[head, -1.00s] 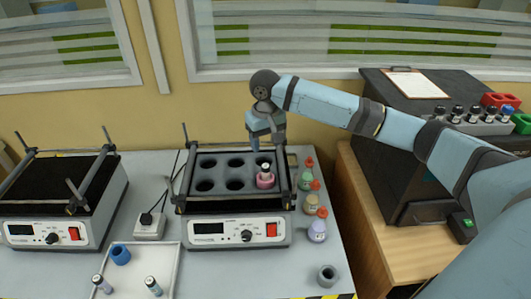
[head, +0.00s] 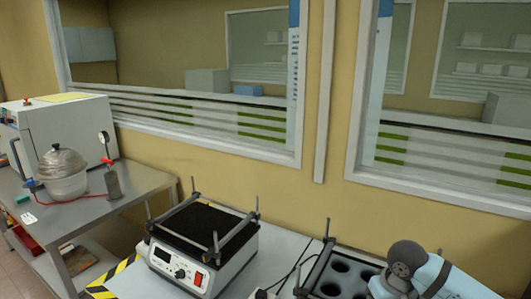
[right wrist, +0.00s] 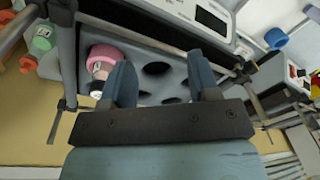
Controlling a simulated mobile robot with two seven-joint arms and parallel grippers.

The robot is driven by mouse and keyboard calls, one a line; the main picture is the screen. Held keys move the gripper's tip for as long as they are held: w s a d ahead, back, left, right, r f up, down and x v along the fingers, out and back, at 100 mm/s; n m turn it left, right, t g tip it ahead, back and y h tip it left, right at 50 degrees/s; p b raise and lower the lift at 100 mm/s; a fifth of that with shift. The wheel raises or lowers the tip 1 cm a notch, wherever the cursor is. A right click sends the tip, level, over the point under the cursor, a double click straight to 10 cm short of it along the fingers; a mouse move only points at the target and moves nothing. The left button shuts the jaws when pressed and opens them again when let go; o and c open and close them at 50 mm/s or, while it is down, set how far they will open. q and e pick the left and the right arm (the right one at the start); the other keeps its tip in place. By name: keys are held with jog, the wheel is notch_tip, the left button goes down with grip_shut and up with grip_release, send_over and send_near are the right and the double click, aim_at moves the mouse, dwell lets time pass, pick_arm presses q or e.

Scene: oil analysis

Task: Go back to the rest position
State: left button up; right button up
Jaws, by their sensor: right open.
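My right arm (head: 425,275) shows at the bottom right of the head view, over the shaker with the holed rack (head: 335,275). Its fingers are outside that view. In the right wrist view my right gripper (right wrist: 165,85) is open, with empty space between its two blue fingers, above the holed rack (right wrist: 180,82). A pink bottle (right wrist: 103,60) with a dark and white cap stands in a rack hole, just left of the left finger. My left gripper is not in view.
A second shaker with a black top (head: 205,235) stands on the table to the left. Farther left, a grey cart (head: 120,190) carries a glass vessel (head: 62,172) and a white machine (head: 60,130). In the right wrist view a green bottle (right wrist: 44,38) stands beside the rack.

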jog(key=s+a+f+n+t+y, duration=0.1)
jog(key=s+a+f, duration=0.25)
jog(key=s, duration=0.35)
jog(key=s+a+f+n+t+y, duration=0.1)
jog(key=s+a+f, duration=0.2)
jog(key=s+a, duration=0.3)
jog(key=s+d+m+t+h, duration=0.1)
jog(key=s+d, duration=0.3)
jog(key=s, duration=0.3)
jog(key=s+d+h, duration=0.1)
jog(key=s+d, duration=0.2)
jog(key=s, duration=0.4)
jog(key=w+a+f+t+y+p, duration=0.2)
jog(key=w+a+f+t+p, duration=0.3)
jog(key=f+t+p, duration=0.1)
jog(key=shift+a+f+n+t+p, duration=0.35)
jog(key=shift+a+n+t+p, duration=0.1)
jog(key=shift+t, duration=0.25)
jog(key=shift+w, duration=0.1)
jog(key=shift+d, duration=0.15)
